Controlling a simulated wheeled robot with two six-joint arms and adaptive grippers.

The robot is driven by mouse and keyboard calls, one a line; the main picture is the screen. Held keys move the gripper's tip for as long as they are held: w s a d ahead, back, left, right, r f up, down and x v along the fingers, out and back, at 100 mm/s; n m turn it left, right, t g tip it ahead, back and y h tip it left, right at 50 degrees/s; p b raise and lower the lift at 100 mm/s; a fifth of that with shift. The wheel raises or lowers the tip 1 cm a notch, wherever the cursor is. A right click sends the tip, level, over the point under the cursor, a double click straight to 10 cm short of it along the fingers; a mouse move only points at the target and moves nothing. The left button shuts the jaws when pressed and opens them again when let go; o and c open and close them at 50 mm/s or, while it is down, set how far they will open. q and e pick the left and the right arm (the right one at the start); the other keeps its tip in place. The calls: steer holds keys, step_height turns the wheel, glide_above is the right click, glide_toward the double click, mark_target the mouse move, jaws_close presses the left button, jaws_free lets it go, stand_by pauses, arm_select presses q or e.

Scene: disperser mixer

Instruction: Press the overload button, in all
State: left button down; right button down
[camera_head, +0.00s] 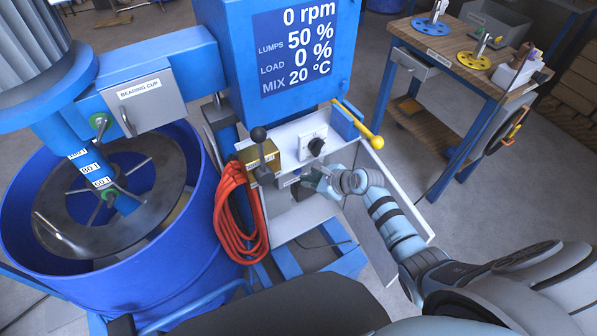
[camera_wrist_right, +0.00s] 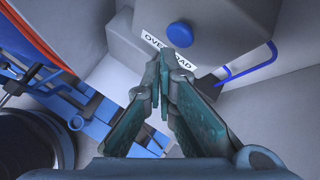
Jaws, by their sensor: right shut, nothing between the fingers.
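The overload button (camera_wrist_right: 180,34) is a round blue button on a grey box in the right wrist view. A white label (camera_wrist_right: 168,50) below it reads OVERLOAD, partly covered by my fingers. My right gripper (camera_wrist_right: 163,62) is shut and empty; its fingertips appear just below the button, over the label. I cannot tell whether the tips touch the box. In the head view my right gripper (camera_head: 312,182) reaches into the open white control cabinet (camera_head: 312,218), and I cannot make out the button there. My left gripper is not in view.
A black rotary knob (camera_head: 316,146) and a brass box (camera_head: 259,156) with a black-knobbed lever sit above my gripper. Orange cable (camera_head: 238,215) hangs on the left beside the blue drum (camera_head: 200,215). The open cabinet door (camera_head: 405,205) stands close to my right arm. The display (camera_head: 297,45) reads 0 rpm.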

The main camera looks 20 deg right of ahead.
steer(key=shift+w, duration=0.45)
steer(key=shift+w+a, duration=0.1)
steer(key=shift+w, duration=0.35)
stand_by(0.7)
stand_by(0.3)
steer(key=shift+s+p, duration=0.9)
